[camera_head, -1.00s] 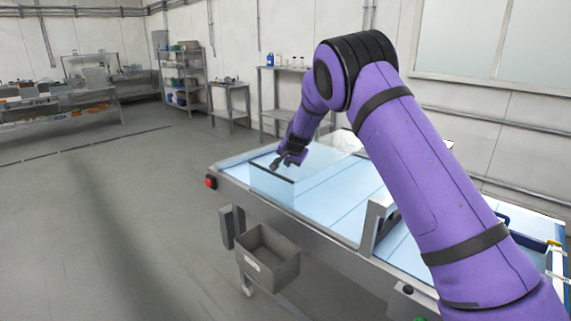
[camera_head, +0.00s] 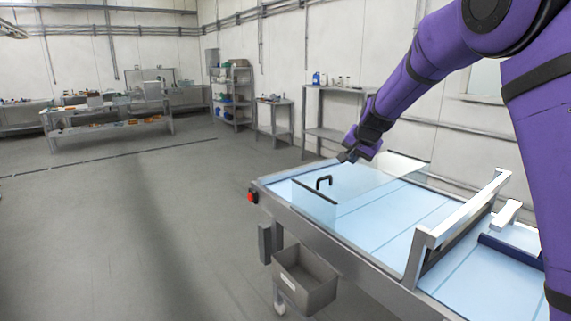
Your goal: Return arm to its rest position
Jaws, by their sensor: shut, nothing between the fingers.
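My purple arm (camera_head: 418,70) reaches in from the right side of the head view. My gripper (camera_head: 347,157) is at the arm's far end, small and dark, above the far left part of the table. It is shut and holds nothing. It is apart from the black handle (camera_head: 324,179), which stands on the clear box (camera_head: 316,203) on the table. The fingertips are too small to show in detail.
The table (camera_head: 385,222) has a light blue top and a metal frame. A red button (camera_head: 251,196) sits at its left corner and a grey bin (camera_head: 305,279) hangs below its front edge. A white rail frame (camera_head: 462,217) stands on the table. The floor to the left is clear.

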